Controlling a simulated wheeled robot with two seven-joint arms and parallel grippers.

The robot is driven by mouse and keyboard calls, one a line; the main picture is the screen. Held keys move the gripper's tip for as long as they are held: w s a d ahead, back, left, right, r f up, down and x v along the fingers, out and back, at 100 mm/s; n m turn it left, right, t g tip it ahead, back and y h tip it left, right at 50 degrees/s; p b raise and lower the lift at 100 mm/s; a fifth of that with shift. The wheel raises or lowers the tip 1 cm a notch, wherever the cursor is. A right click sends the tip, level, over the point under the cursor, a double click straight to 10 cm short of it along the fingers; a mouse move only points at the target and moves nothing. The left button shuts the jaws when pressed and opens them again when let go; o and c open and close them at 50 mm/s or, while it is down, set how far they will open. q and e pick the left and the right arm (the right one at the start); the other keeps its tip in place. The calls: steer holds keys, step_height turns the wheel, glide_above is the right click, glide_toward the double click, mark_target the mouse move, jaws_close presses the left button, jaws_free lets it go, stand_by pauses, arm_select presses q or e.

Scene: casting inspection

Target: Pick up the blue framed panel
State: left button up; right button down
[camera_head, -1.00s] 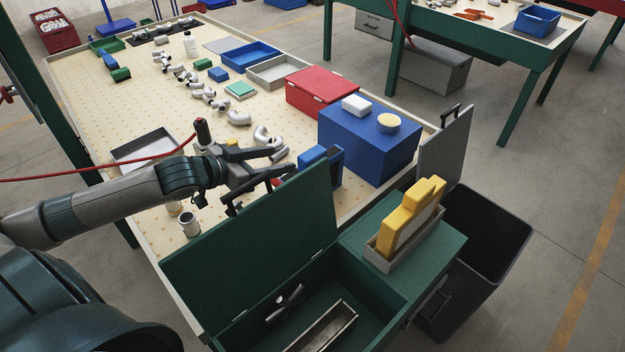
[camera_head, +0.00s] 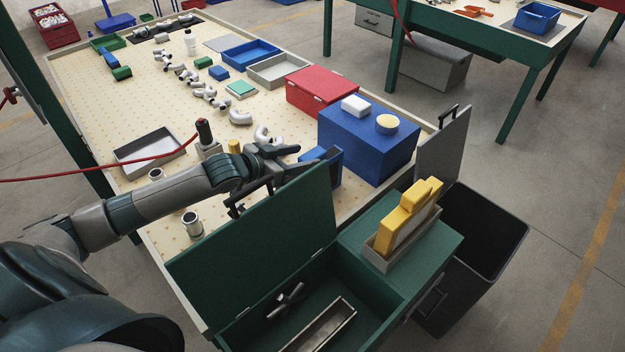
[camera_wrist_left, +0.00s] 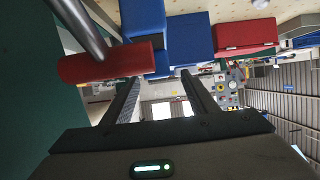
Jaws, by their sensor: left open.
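The blue framed panel (camera_head: 335,167) stands upright on the table, beside the large blue box and behind the raised green lid. The lid hides its lower part. My left gripper (camera_head: 297,158) is open and just left of the panel, its fingers pointing right towards it. I cannot tell whether they touch. In the left wrist view the two fingers (camera_wrist_left: 160,88) are spread with nothing held between them. Blue surfaces (camera_wrist_left: 146,20) show above them there; I cannot tell for sure which is the panel. My right gripper is not in view.
The green lid (camera_head: 255,250) of an open chest rises close in front of my left gripper. The large blue box (camera_head: 365,150) stands right of the panel. A red cylinder (camera_wrist_left: 105,63) is close in the left wrist view. White pipe fittings (camera_head: 240,118) lie behind.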

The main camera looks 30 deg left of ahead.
mark_target(314, 157)
arm_select(q)
steer(key=shift+w+d+f+p, duration=0.2)
steer(key=shift+w+f+p, duration=0.1)
steer(key=shift+w+p, duration=0.15)
steer(key=x, duration=0.1)
steer(key=p+x, duration=0.1)
steer(key=shift+w+d+f, duration=0.15)
steer(key=shift+w+f, duration=0.1)
steer(key=shift+f, duration=0.1)
steer(key=shift+w+d+f+p, duration=0.2)
steer(key=shift+w+f+p, duration=0.2)
steer(key=shift+w, duration=0.1)
jaws_close()
